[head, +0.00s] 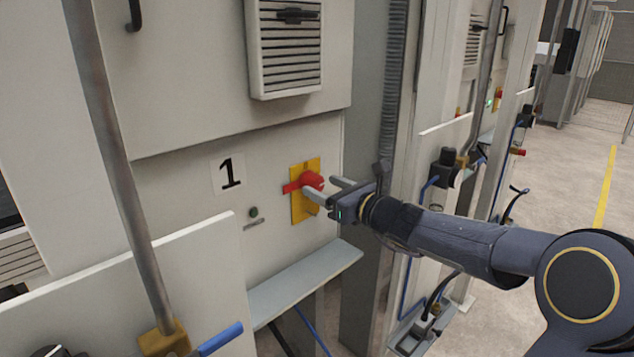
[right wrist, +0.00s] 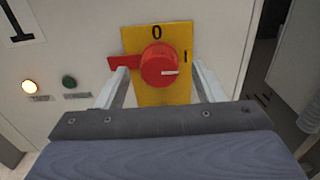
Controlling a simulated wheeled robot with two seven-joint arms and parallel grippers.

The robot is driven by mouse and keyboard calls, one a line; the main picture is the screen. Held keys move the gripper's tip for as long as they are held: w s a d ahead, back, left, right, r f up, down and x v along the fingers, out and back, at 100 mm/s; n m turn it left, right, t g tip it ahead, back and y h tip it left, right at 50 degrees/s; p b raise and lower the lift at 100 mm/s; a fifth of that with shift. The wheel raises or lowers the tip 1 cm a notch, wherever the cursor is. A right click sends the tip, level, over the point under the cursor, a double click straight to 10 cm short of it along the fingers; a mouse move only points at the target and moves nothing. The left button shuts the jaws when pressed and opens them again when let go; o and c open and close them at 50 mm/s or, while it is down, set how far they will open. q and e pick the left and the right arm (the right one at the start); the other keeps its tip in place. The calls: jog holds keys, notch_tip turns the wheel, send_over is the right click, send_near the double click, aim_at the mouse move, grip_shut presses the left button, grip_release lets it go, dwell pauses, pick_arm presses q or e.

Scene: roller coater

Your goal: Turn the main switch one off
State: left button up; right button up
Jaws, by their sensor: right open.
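The main switch is a red rotary knob (head: 312,180) on a yellow plate (head: 298,207), right of a label "1" on the cabinet panel. In the right wrist view the knob (right wrist: 157,64) has a white mark pointing right, towards the "I" side; the "0" is at the top. A red tab (right wrist: 122,63) sticks out left. My right gripper (head: 324,189) is open in front of the switch, with one finger on each side of the knob in the right wrist view (right wrist: 160,88). I cannot tell whether a finger touches it. My left gripper is out of view.
A grey ledge (head: 305,283) juts out below. A vertical pole (head: 118,160) stands at the left. A vented box (head: 285,50) is above. Open floor lies at the right.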

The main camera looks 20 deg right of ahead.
jog(key=shift+x, duration=1.3)
jog(key=shift+s, duration=0.1)
jog(key=c, duration=1)
jog(key=shift+a+f+n+b, duration=0.1)
jog(key=shift+f+n+b, duration=0.05)
jog(key=shift+n+b, duration=0.45)
jog(key=n+b, duration=0.8)
jog(key=b, duration=0.1)
jog(key=shift+a+f+b, duration=0.1)
jog(key=shift+f+b, duration=0.05)
jog(key=shift+b, duration=0.25)
jog(key=n+b, duration=0.4)
jog(key=shift+n, duration=0.3)
jog(key=shift+n+b, duration=1.4)
jog(key=shift+n, duration=0.7)
